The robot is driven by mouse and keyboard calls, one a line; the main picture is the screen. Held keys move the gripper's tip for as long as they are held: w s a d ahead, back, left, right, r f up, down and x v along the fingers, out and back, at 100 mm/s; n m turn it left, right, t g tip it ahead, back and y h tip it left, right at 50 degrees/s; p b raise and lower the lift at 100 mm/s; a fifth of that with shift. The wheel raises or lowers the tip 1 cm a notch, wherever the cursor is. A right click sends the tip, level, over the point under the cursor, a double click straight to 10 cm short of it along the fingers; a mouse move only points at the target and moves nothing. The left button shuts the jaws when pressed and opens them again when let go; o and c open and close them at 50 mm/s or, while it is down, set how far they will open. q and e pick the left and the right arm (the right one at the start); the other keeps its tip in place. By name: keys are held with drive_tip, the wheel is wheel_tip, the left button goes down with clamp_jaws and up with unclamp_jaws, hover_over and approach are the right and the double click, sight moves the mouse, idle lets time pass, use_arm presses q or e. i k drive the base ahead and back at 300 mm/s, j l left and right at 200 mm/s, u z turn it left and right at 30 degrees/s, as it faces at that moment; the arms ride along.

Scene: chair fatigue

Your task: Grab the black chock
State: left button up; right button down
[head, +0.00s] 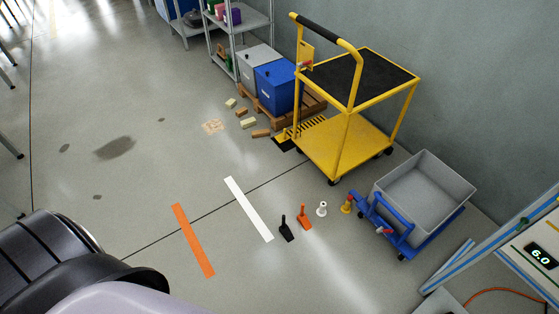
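The black chock (286,229) is a small dark wedge with an upright handle. It rests on the grey floor just right of the lower end of a white floor strip (248,208). An orange chock (304,218) of similar shape stands close behind it to the right, with a small gap between them. Nothing covers the black chock. Neither of my grippers shows in the head view, so their state is hidden.
A small white item (322,209) and a yellow one (346,205) stand beyond the chocks. Right of these is a blue dolly (385,220) with a grey bin (420,196). A yellow cart (340,148) stands behind.

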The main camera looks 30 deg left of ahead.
sight(284, 229)
drive_tip(key=u, duration=0.75)
